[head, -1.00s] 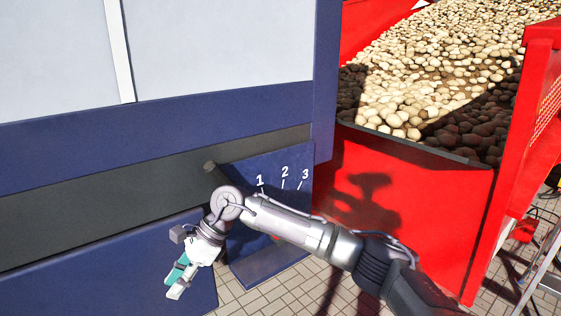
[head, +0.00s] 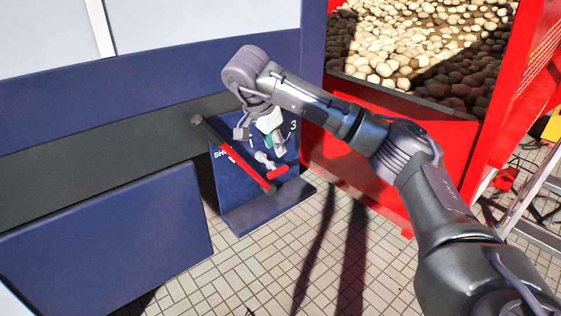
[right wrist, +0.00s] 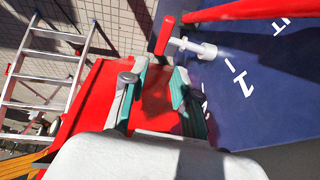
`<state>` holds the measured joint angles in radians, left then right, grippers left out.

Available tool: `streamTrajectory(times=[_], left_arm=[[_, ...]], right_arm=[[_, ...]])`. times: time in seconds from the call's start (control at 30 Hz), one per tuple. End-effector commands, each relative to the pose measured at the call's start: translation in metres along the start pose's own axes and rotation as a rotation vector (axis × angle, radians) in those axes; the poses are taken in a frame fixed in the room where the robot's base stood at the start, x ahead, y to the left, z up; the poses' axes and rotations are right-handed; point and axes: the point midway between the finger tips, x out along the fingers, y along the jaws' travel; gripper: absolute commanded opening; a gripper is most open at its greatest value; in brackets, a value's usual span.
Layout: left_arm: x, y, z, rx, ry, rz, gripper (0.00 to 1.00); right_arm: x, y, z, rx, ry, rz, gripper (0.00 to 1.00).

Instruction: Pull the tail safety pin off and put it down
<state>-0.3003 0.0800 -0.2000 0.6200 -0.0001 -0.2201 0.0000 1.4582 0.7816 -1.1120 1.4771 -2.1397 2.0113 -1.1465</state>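A small piece with a red grip (head: 278,172) and a whitish shaft shows low on the blue panel; I take it for the tail safety pin. In the right wrist view its red grip (right wrist: 164,36) and pale shaft (right wrist: 195,48) lie just beyond the fingertips. My right gripper (head: 271,143) is over the panel, above the pin in the picture. In the right wrist view my right gripper (right wrist: 158,70) is open, its teal pads apart with nothing between them. My left gripper is out of view.
A red-and-dark lever (head: 232,152) slants across the blue panel (head: 250,212), near white lettering. A red hopper (head: 375,112) of potatoes stands at right. A metal ladder (head: 520,215) is at far right. Paved floor (head: 290,260) is clear in front.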

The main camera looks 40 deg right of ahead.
Motion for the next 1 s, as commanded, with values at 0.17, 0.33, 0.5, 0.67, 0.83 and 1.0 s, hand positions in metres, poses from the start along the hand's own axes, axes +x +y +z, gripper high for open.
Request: streamTrajectory(times=[0.17, 0.33, 0.5, 0.67, 0.83, 1.0], left_arm=[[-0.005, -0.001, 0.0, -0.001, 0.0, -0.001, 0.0], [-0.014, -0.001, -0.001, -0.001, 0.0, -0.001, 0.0], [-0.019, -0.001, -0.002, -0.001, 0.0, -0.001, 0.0], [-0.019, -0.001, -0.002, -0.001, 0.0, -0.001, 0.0], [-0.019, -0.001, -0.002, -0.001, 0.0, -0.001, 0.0], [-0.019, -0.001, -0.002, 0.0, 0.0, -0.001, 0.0]], right_arm=[[0.036, 0.001, 0.0, 0.0, -0.001, 0.005, 0.29], [0.064, 0.001, -0.001, 0.001, -0.001, 0.005, 0.29], [0.082, 0.0, 0.0, 0.0, -0.001, 0.002, 0.29], [0.089, 0.0, 0.0, 0.0, -0.002, 0.0, 0.29], [0.09, 0.0, 0.001, 0.001, -0.002, -0.001, 0.29], [0.089, 0.0, 0.001, 0.001, -0.002, -0.001, 0.12]])
